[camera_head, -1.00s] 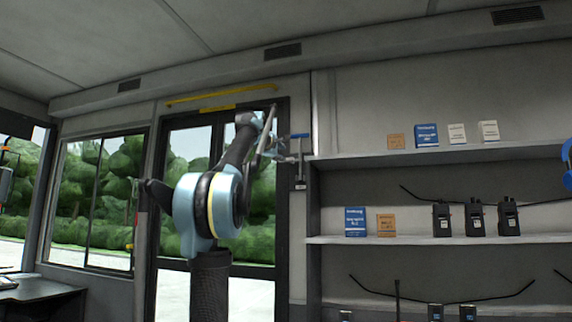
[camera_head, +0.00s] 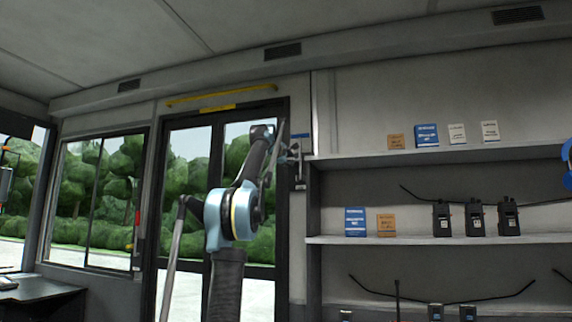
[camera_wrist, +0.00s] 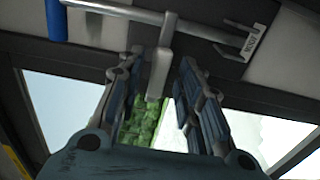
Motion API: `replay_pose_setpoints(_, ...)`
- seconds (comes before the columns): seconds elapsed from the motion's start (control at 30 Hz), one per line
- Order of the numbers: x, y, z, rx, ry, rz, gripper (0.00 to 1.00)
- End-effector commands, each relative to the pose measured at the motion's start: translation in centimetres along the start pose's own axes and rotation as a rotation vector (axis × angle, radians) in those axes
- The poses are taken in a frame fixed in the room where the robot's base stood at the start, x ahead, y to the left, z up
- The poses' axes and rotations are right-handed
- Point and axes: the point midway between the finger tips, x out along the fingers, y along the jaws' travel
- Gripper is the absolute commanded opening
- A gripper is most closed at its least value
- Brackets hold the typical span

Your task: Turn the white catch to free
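A pale grey-white catch lever (camera_wrist: 158,62) hangs from a metal rod (camera_wrist: 118,10) in the wrist view. My gripper (camera_wrist: 161,66) is open, with one finger on each side of the lever; gaps show on both sides. In the head view the blue grip (camera_head: 300,135) shows beside the door frame. My gripper (camera_head: 287,154) is close against this fitting and partly hides it; the lever cannot be made out there.
A dark-framed glass door (camera_head: 190,140) stands behind my arm, with a yellow bar (camera_head: 220,94) above it. Shelves (camera_head: 430,240) with radios (camera_head: 474,218) and small boxes (camera_head: 427,135) are close to the right of the fitting.

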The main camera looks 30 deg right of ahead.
Motion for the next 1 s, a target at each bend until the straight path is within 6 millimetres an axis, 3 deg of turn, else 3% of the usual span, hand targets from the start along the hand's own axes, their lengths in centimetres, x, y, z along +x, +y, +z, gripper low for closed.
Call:
replay_pose_setpoints(0.2, 1.5, 0.0, 0.0, 0.0, 0.001, 0.0, 0.33)
replay_pose_setpoints(0.6, 1.9, 0.0, 0.0, 0.0, 0.001, 0.0, 0.33)
replay_pose_setpoints(0.63, 1.9, 0.0, 0.0, 0.0, 0.001, 0.0, 0.31)
replay_pose_setpoints(0.77, 1.9, 0.0, 0.0, 0.0, 0.0, 0.0, 0.02)
replay_pose_setpoints(1.0, 1.7, -0.1, -0.2, 0.002, 0.001, 0.0, 0.0)
